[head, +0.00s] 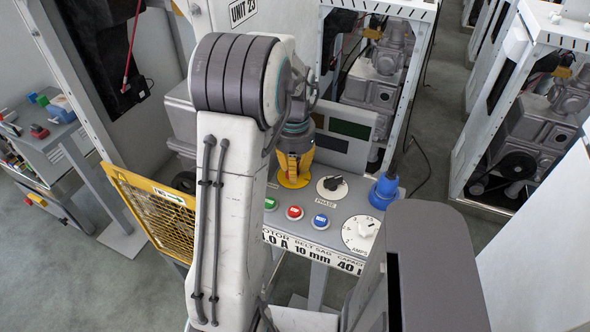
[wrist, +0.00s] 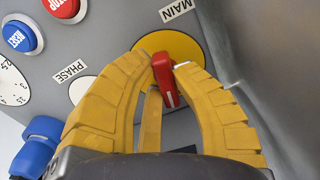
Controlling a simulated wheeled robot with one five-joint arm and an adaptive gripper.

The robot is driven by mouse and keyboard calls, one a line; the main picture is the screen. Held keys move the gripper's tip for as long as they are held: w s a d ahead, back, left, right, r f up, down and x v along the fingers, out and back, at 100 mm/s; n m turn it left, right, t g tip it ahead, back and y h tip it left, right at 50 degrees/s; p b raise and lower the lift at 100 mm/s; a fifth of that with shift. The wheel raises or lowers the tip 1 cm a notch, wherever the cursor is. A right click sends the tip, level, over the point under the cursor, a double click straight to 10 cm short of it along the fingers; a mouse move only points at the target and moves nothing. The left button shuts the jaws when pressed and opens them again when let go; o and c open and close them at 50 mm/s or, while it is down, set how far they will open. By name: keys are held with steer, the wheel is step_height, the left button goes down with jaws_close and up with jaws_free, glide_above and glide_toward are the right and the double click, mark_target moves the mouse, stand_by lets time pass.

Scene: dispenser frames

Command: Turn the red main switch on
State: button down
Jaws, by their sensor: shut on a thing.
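The red main switch (wrist: 166,80) shows in the wrist view as a red handle in front of a round yellow plate (wrist: 170,44), beside the label MAIN. My gripper (wrist: 164,66) has yellow fingers, one on each side of the red handle, closed on it. In the head view the yellow plate (head: 292,182) shows at the back of the control panel (head: 338,208). My gripper (head: 294,158) comes down over it there, and the red handle is hidden behind the fingers.
On the panel are a green button (head: 270,203), a red button (head: 294,212), a blue button (head: 320,220), a black PHASE knob (head: 332,184), a white AMPS dial (head: 361,232) and a blue plug (head: 383,190). A yellow mesh guard (head: 150,212) stands to the left.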

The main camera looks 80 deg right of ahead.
steer(key=shift+m, duration=1.1)
steer(key=c, duration=1)
jaws_free()
step_height(320, 180, up, 12)
steer(key=shift+f, duration=0.1)
